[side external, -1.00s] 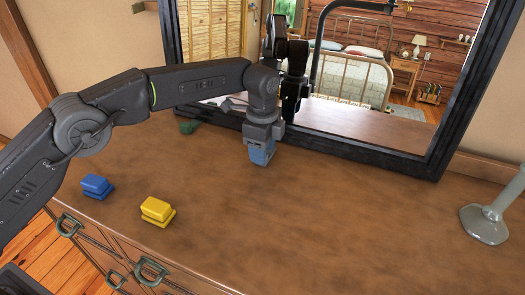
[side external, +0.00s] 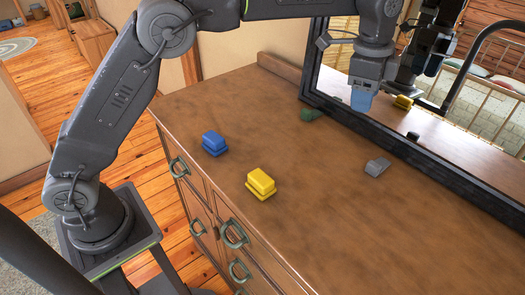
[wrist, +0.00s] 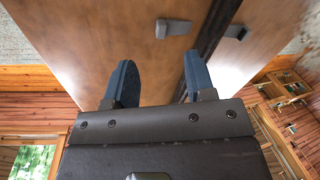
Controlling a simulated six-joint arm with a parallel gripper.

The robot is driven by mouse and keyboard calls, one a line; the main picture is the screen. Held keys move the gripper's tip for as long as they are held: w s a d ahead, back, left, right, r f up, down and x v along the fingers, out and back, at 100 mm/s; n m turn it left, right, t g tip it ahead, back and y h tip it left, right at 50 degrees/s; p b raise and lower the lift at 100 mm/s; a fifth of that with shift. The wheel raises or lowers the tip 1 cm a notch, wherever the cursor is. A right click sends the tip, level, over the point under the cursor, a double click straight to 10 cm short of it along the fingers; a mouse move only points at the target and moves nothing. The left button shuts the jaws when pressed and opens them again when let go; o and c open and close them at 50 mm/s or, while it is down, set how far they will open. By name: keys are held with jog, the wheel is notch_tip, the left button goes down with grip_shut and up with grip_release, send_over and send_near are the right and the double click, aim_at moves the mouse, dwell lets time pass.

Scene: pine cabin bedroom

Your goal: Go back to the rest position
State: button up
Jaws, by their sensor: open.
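My gripper (side external: 361,101) hangs above the dresser top in the side view, near the mirror, with its blue fingers pointing down. In the wrist view the two fingers (wrist: 158,62) stand apart with nothing between them. A small grey block (side external: 377,165) lies on the dresser top, below my gripper and clear of it. It also shows in the wrist view (wrist: 173,27), beyond the fingertips.
A blue stepped block (side external: 213,143) and a yellow one (side external: 261,184) sit near the dresser's front edge. A dark green object (side external: 311,114) lies by the black-framed mirror (side external: 430,158), which reflects my arm and the blocks. The dresser top (side external: 330,225) is mostly clear.

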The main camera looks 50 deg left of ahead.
jog(key=s+a+r+n+t, duration=0.1)
jog(key=s+a+r+n, duration=0.3)
jog(key=s+a, duration=0.3)
jog(key=s+a+r+n+t, duration=0.1)
jog(key=s+a+r+n, duration=0.3)
jog(key=s, duration=0.5)
jog(key=s+a+f+n+t, duration=0.1)
jog(key=s+a+f+n, duration=0.2)
jog(key=s, duration=0.4)
jog(key=s+a+f+n+t, duration=0.1)
jog(key=s+a+f+n, duration=0.2)
jog(key=s+f, duration=0.2)
jog(key=s, duration=0.3)
jog(key=shift+s+f, duration=0.15)
jog(key=shift+f, duration=0.2)
jog(key=shift+o, duration=0.4)
